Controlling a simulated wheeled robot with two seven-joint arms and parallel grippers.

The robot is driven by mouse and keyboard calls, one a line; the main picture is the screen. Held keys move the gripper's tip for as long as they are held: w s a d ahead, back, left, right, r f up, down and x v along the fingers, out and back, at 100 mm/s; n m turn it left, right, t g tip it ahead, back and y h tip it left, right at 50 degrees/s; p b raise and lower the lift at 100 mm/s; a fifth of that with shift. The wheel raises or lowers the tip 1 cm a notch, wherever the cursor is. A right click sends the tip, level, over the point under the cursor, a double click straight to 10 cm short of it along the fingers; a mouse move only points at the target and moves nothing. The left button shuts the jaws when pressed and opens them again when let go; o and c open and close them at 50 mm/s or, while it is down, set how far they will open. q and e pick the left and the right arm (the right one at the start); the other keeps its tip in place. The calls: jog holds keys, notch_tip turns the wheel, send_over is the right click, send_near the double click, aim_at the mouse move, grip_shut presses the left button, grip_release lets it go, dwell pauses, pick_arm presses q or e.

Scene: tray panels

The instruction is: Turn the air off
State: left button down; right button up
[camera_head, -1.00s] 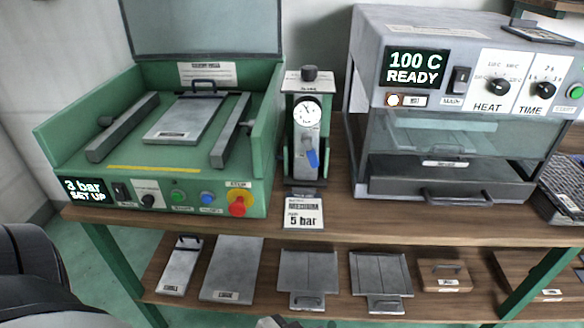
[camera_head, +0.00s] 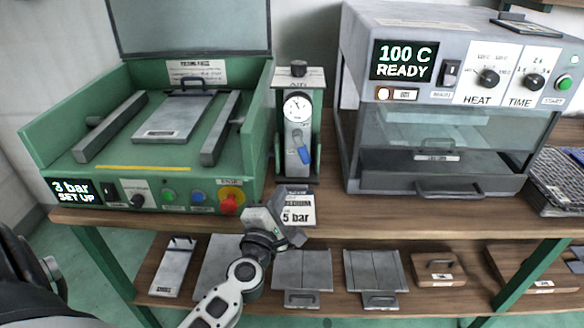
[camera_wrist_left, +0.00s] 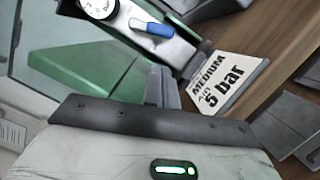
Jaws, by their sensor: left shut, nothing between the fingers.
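The air unit (camera_head: 297,125) stands between the green machine and the grey oven, with a round gauge (camera_head: 298,107) and a black knob on top. Its blue lever (camera_head: 304,154) hangs down, slightly tilted, on the front. The lever also shows in the left wrist view (camera_wrist_left: 151,27), beneath the gauge. My left gripper (camera_head: 283,208) is shut and empty, below and in front of the unit, apart from the lever. It partly covers the "MEDIUM 5 bar" card (camera_head: 300,210). My right gripper is not in view.
The green machine (camera_head: 60,150) reads "3 bar SET UP" and has a red stop knob (camera_head: 231,203). The grey oven (camera_head: 440,188) reads "100 C READY". A wire basket (camera_head: 560,180) is at right. Metal plates (camera_head: 302,270) lie on the lower shelf.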

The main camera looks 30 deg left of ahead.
aim_at(302, 147)
pick_arm(q)
jog(key=x, duration=0.9)
jog(key=shift+w+d, duration=0.1)
jog(key=shift+w, duration=0.35)
jog(key=shift+w+f, duration=0.1)
jog(key=shift+n+b, duration=0.35)
jog(key=shift+n, duration=0.05)
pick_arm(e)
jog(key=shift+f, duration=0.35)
